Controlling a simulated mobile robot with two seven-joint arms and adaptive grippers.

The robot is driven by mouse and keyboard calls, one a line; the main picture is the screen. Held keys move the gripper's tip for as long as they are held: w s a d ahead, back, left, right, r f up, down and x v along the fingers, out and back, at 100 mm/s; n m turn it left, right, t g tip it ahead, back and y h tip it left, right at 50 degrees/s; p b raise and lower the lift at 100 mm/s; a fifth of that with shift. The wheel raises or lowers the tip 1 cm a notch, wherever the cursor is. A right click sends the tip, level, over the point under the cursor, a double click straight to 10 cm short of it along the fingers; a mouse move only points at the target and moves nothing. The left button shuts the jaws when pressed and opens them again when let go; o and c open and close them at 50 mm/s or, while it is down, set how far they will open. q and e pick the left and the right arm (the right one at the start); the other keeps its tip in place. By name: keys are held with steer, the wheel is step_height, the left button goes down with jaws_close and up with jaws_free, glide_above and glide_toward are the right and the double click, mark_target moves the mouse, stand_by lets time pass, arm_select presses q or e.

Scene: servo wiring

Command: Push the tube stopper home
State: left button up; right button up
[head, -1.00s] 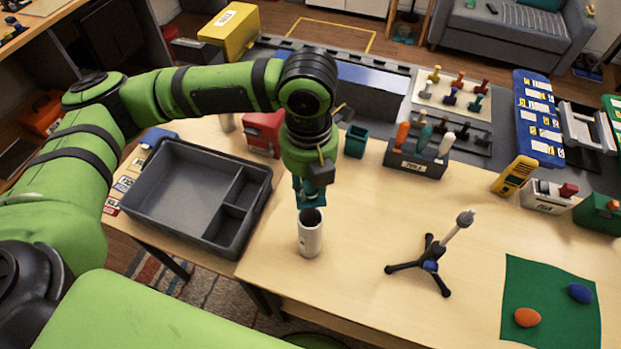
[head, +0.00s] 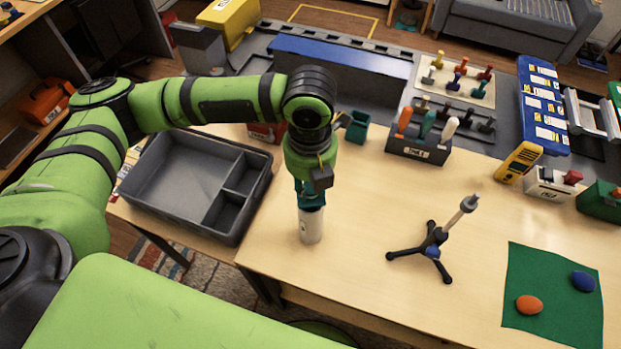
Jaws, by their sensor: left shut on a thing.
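The white tube (head: 311,228) stands upright near the table's front edge, right of the grey tray. My left gripper (head: 311,203) points straight down at the tube's mouth, its teal fingers right at the rim. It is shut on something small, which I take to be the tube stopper. The fingers and rim hide the stopper, so I cannot tell how deep it sits. My right gripper is not in view.
A grey divided tray (head: 185,220) lies left of the tube. A black tripod stand (head: 432,240) with a light rod is to the right. Behind are a teal bin (head: 357,127) and a labelled tool block (head: 418,148). A green mat (head: 540,315) lies front right. The table between tube and tripod is clear.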

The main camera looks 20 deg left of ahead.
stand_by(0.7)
arm_select(q)
steer(key=shift+p, duration=0.4)
steer(key=shift+p, duration=0.75)
stand_by(0.8)
steer(key=shift+f+b, duration=0.5)
steer(key=shift+f, duration=0.9)
stand_by(0.4)
steer(key=o, duration=1)
